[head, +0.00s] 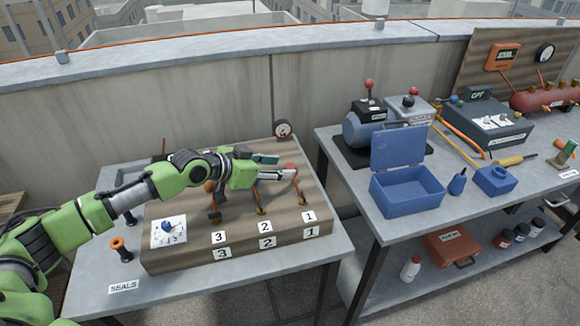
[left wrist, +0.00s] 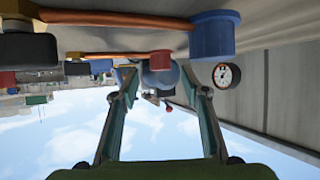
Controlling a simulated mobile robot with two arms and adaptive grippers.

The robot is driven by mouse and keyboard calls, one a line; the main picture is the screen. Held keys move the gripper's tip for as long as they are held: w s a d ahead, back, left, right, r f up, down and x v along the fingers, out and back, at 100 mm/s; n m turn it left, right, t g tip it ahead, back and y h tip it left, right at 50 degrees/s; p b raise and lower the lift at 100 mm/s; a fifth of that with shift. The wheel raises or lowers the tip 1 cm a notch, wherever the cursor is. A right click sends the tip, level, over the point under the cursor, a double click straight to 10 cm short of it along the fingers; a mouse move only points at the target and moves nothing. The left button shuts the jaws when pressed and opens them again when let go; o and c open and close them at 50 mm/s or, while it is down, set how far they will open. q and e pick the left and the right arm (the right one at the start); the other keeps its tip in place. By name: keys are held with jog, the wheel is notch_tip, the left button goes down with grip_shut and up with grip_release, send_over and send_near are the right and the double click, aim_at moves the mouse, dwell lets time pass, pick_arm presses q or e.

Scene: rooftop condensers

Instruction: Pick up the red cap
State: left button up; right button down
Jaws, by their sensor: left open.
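The red cap (left wrist: 160,61) shows in the left wrist view, which is upside down. It is at the end of a copper pipe, between the two finger lines and near the tips. In the head view the red cap (head: 290,168) shows small at the far right of the wooden block, by the number 1 label. My left gripper (head: 279,165) is over the back of that block. Its fingers are open in the left wrist view (left wrist: 158,82), with nothing visibly clamped. Contact with the cap cannot be told. My right gripper is out of view.
A blue cap (left wrist: 213,35) ends another copper pipe. The wooden block (head: 165,262) has a white dial panel (head: 168,231). A gauge (head: 283,129) is on the wall behind. A gap separates the right table, with an open blue box (head: 408,192).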

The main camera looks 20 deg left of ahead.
aim_at(289, 167)
pick_arm(q)
jog(key=x, duration=0.2)
jog(key=shift+w+d+f, duration=0.1)
jog(key=shift+w+d, duration=0.1)
jog(key=shift+w, duration=0.1)
jog(key=shift+w+d+f, duration=0.15)
jog(key=shift+w+f, duration=0.15)
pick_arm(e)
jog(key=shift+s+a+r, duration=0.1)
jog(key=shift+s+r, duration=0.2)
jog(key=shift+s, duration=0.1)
pick_arm(q)
jog(key=shift+s+r, duration=0.1)
jog(key=shift+c, duration=0.4)
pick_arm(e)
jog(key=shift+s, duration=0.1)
pick_arm(q)
jog(key=c, duration=0.7)
jog(key=shift+c, duration=0.2)
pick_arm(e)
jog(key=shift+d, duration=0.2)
